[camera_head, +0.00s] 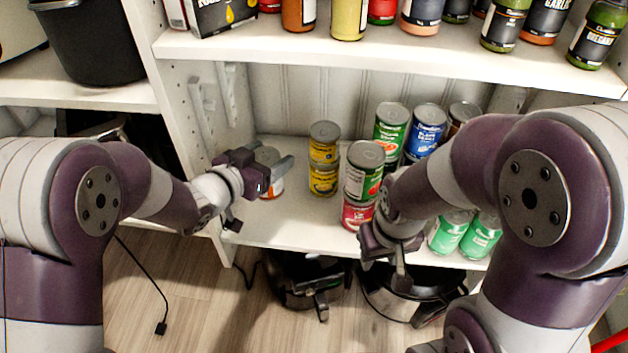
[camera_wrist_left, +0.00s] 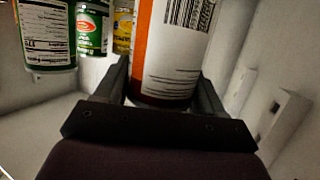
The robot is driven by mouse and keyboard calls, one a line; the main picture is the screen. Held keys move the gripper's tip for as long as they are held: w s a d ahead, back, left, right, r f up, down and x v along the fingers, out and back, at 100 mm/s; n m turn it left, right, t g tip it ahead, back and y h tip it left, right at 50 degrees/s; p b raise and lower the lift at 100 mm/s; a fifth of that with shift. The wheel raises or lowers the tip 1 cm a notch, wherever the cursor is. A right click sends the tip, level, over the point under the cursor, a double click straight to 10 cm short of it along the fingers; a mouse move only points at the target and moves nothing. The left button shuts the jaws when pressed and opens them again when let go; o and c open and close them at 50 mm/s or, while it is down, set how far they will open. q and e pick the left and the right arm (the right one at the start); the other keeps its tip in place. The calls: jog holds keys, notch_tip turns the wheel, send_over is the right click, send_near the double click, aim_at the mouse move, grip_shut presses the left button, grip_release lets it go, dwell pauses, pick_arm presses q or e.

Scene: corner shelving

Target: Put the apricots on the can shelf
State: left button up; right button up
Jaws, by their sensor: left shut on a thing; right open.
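A can with a white and orange label (camera_head: 268,158) is at the left end of the white can shelf (camera_head: 290,226). It fills the middle of the left wrist view (camera_wrist_left: 172,55), upright, with a barcode facing me. I cannot read whether it says apricots. My left gripper (camera_head: 279,180) is shut on this can, one finger on each side (camera_wrist_left: 165,88). I cannot tell whether its base touches the shelf. My right gripper (camera_head: 399,262) is open and empty, low in front of the shelf's front edge.
Stacked yellow cans (camera_head: 323,160) stand right of the held can, with a gap between. Green-and-red cans (camera_head: 363,172), a blue can (camera_head: 427,128) and green cans (camera_head: 447,235) stand further right. The upper shelf (camera_head: 400,62) holds bottles. Black pots (camera_head: 410,292) are below.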

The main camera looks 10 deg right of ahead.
pick_arm(q)
jog(key=f+b, duration=0.2)
jog(key=f, duration=0.1)
jog(key=f+b, duration=0.2)
jog(key=f, duration=0.1)
jog(key=f+b, duration=0.2)
jog(key=f, duration=0.2)
jog(key=shift+w+a+f, duration=0.1)
jog(key=shift+w+a, duration=0.05)
jog(key=shift+a, duration=0.25)
jog(key=o, duration=1.4)
jog(key=p+v, duration=0.4)
jog(key=v, duration=0.8)
jog(key=shift+s+d+p, duration=0.2)
jog(key=shift+p, duration=0.2)
